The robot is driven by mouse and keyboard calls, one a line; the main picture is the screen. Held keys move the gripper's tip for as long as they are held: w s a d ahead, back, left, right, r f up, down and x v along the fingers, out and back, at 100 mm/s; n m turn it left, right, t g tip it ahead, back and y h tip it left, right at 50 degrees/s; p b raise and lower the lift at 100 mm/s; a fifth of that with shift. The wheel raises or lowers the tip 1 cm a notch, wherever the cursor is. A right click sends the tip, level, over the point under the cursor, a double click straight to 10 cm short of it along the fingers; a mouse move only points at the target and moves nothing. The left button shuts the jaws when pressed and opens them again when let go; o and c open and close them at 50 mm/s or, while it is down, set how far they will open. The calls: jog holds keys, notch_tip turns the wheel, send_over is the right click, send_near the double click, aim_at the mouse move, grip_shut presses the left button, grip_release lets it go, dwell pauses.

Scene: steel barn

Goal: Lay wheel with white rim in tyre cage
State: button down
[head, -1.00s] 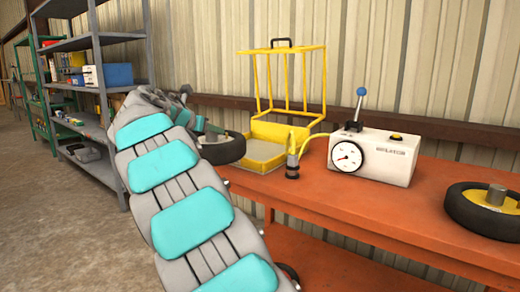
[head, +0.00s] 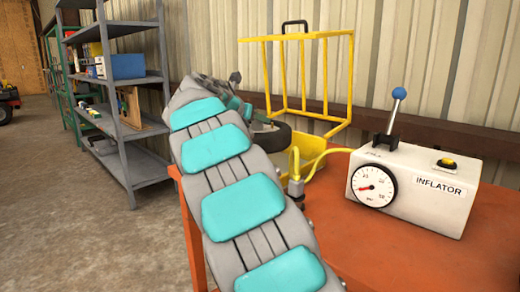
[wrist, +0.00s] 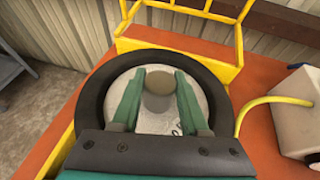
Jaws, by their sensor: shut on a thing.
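The wheel with the white rim (wrist: 155,120) is a black tyre around a pale disc with a round grey hub. In the wrist view my gripper (wrist: 158,85) has its two green fingers on either side of this hub, shut on it. In the head view the tyre (head: 272,138) shows partly, behind my arm. The yellow tyre cage (head: 351,80) stands on the orange bench with its barred frame raised. Its frame also shows in the wrist view (wrist: 180,52), just beyond the wheel. The wheel hides most of the cage's base; whether they touch, I cannot tell.
The white inflator (head: 425,185) with a dial and blue-knobbed lever stands right of the cage, a yellow hose (head: 325,157) running toward the cage. A grey shelf unit (head: 112,50) stands left. The orange bench's (head: 370,260) front right is clear.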

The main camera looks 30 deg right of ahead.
jog(key=shift+f+b, duration=0.35)
jog(key=shift+f, duration=3.25)
jog(key=shift+c, duration=2.1)
grip_release()
jog(key=v, duration=1)
jog(key=shift+s+a+r, duration=0.15)
jog(key=shift+s+a, duration=0.05)
jog(key=shift+s+a+r, duration=0.25)
jog(key=shift+s+a, duration=0.15)
jog(key=shift+a, duration=0.15)
jog(key=shift+c, duration=0.3)
